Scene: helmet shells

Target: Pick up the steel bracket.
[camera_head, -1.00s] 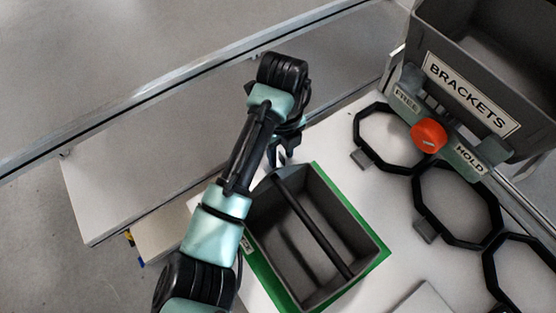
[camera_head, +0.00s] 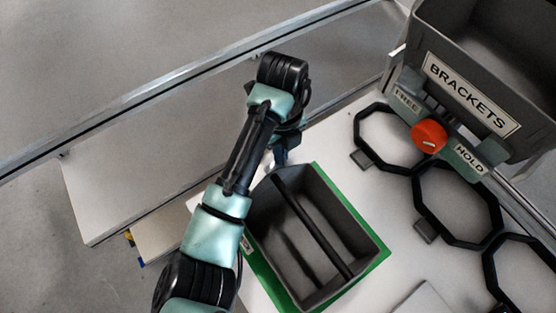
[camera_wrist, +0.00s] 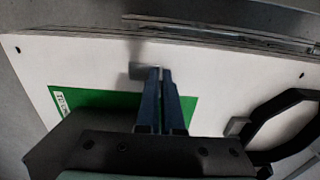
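A grey metal piece that looks like the steel bracket (camera_wrist: 148,52) shows in the wrist view at my fingertips, beyond the green mat and over the white table. I cannot tell whether it touches the table. My gripper (camera_wrist: 161,70) has its two blue fingers close together, with a narrow gap, and their tips meet the bracket; it appears shut on it. In the head view my gripper (camera_head: 281,156) points down just beyond the far left corner of the grey bin. The bracket cannot be made out there, behind the arm and fingers.
The grey divided bin (camera_head: 352,222) stands on a green mat (camera_head: 374,262) beside my arm. Black octagonal rings (camera_head: 418,205) lie to the right. A grey box labelled BRACKETS (camera_head: 400,75) stands at the upper right with a red knob (camera_head: 429,136) marked FREE and HOLD.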

